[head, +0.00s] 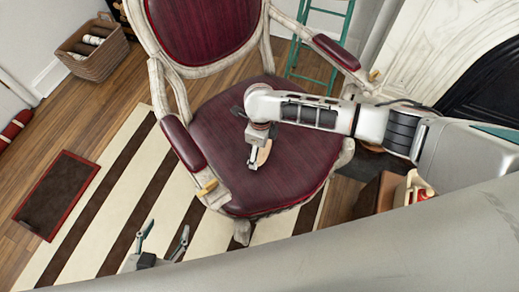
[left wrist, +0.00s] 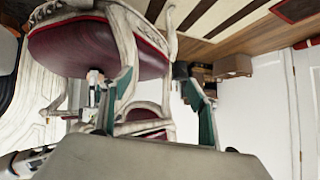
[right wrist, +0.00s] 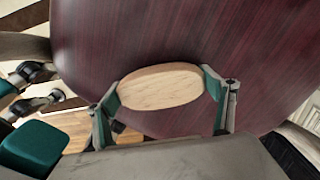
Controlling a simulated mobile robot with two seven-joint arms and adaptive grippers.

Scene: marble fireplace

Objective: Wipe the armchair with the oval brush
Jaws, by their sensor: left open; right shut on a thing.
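The armchair (head: 290,170) has a dark red seat and back in a pale worn frame, and stands in the middle of the head view. My right gripper (head: 259,150) is over the seat, shut on the oval brush (head: 263,154). In the right wrist view the oval brush (right wrist: 162,87) shows its light wooden top between the fingertips, against the red seat; its underside is hidden, so I cannot tell whether it touches. My left gripper (head: 165,240) is open and empty, low in front of the chair. The armchair also shows in the left wrist view (left wrist: 90,48), seemingly upside down.
A striped rug (head: 100,222) lies under the chair. A wicker basket (head: 95,55) stands at the upper left and a dark red-edged mat (head: 57,195) lies at the left. A green ladder (head: 318,45) and a marble fireplace (head: 440,45) stand behind at the right.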

